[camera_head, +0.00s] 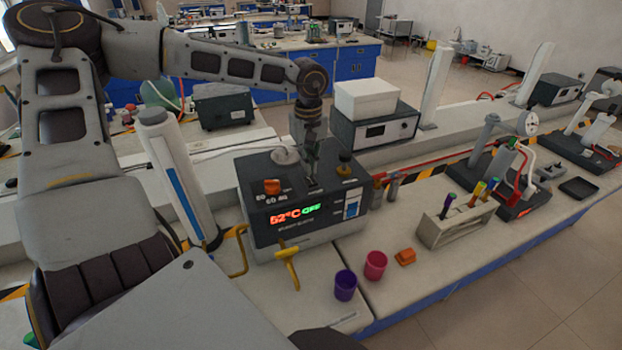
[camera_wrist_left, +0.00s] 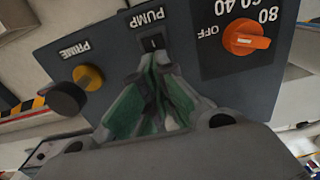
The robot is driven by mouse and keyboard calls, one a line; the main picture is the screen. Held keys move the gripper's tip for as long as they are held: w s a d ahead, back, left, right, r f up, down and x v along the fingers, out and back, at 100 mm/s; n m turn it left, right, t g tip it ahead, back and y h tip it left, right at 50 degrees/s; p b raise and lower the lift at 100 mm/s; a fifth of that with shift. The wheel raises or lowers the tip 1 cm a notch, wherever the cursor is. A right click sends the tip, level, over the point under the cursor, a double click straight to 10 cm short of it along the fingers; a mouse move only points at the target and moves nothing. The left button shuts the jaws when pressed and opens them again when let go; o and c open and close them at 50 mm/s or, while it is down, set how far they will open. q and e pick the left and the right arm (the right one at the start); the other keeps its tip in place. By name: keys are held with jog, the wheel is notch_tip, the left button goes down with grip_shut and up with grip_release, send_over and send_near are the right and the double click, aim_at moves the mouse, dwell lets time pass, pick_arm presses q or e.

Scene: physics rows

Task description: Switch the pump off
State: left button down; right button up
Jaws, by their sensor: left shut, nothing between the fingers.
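The dark control box (camera_head: 300,208) stands on the bench in the middle of the head view, with a lit display reading a red temperature and green "OFF". In the left wrist view its panel (camera_wrist_left: 120,60) shows a small black pump switch (camera_wrist_left: 153,42) under the upside-down label "PUMP". My left gripper (camera_head: 311,180) points down over the box's top panel. In the wrist view its shut, empty fingertips (camera_wrist_left: 155,62) are right beside the switch; I cannot tell whether they touch it. The switch is hidden in the head view. My right gripper is not in view.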

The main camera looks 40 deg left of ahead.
aim_at(309, 177)
pick_arm(q)
jog(key=shift+r+p, duration=0.6)
jog(key=shift+r, duration=0.75)
jog(key=shift+r+p, duration=0.4)
jog(key=shift+r, duration=0.4)
